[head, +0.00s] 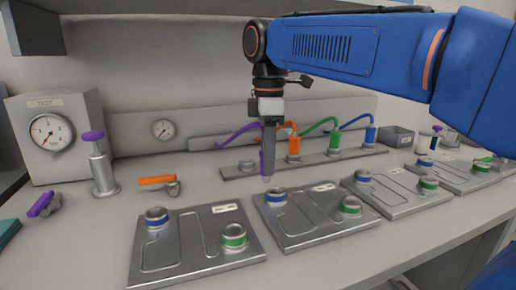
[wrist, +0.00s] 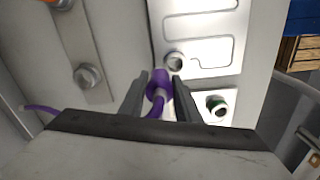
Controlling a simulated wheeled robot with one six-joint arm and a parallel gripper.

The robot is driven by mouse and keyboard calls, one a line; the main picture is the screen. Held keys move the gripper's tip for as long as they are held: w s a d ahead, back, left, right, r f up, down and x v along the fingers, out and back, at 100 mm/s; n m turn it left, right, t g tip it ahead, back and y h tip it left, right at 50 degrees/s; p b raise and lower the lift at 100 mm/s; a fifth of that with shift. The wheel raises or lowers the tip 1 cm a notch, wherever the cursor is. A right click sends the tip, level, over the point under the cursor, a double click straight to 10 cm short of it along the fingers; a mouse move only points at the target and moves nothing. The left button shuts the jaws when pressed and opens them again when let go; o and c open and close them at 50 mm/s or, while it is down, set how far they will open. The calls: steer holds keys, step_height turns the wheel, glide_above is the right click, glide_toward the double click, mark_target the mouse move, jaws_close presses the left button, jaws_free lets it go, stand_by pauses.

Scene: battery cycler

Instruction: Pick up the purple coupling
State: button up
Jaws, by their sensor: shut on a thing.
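The purple coupling (wrist: 158,88) is between my gripper's two fingers in the wrist view, with its purple hose bending back below it. My gripper (wrist: 160,88) is shut on it. In the head view my gripper (head: 269,178) points down behind the second metal plate, and only a thin purple strip of the coupling (head: 262,162) shows beside the finger; the rest is hidden. The purple hose (head: 236,134) arcs from the back rail to the gripper. I cannot tell from the views how far the coupling is above the bench.
Orange (head: 294,146), green (head: 335,140) and blue (head: 370,134) couplings stand on the back rail (head: 312,160). Several metal plates with blue- and green-ringed ports line the bench, including the near plate (head: 190,262). A gauge box (head: 60,135), a purple-topped post (head: 103,172) and valve handles are at left.

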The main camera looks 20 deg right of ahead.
steer(key=s, duration=1.5)
steer(key=shift+s, duration=0.3)
steer(key=o, duration=0.3)
jaws_close()
steer(key=shift+r, duration=2.5)
steer(key=shift+w+d, duration=0.1)
steer(key=shift+w, duration=0.05)
